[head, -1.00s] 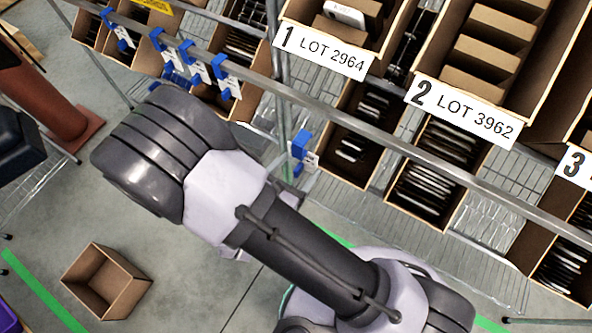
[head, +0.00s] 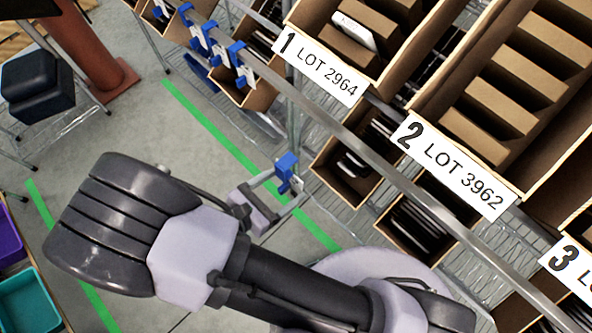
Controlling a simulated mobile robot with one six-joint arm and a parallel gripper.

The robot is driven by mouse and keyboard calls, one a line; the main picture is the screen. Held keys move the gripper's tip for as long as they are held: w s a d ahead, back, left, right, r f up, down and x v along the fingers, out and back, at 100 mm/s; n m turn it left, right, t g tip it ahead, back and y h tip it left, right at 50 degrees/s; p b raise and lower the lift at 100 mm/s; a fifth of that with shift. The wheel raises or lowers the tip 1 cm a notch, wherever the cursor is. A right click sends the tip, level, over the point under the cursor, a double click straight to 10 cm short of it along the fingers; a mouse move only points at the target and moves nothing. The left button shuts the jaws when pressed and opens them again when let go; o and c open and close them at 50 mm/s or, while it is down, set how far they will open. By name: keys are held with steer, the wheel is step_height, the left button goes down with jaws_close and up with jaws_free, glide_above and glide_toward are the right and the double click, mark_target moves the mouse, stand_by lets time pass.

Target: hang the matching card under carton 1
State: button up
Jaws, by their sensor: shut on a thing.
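Carton 1 (head: 294,16) is a tilted brown carton at the top centre, with a white label (head: 318,68) reading "1 LOT 2964". A grey rail (head: 352,146) runs diagonally below the carton labels. My gripper (head: 289,182) is below and left of the rail, shut on a blue clip (head: 286,165) with a small white card (head: 294,185). The card's print is too small to read. The clip and card are apart from the rail. More blue clips with white cards (head: 245,76) hang on the rail at the upper left.
Carton 2 (head: 538,183), labelled "2 LOT 3962", and carton 3 (head: 580,232) stand to the right. Lower cartons (head: 345,196) with dark contents sit under the rail. A dark stool (head: 38,85), a purple bin (head: 8,245) and a teal bin (head: 25,300) are at left. Floor between is clear.

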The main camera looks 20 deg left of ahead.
steer(key=shift+w, duration=0.45)
steer(key=w+d+f+b, duration=0.1)
steer(key=w+d, duration=0.1)
steer(key=w, duration=0.4)
steer(key=w+d+b, duration=0.2)
steer(key=w+d, duration=0.1)
steer(key=w, duration=0.4)
steer(key=shift+d+f, duration=0.3)
steer(key=shift+f, duration=0.05)
stand_by(0.7)
steer(key=shift+w, duration=0.1)
steer(key=o, duration=1.8)
steer(key=shift+c, duration=0.2)
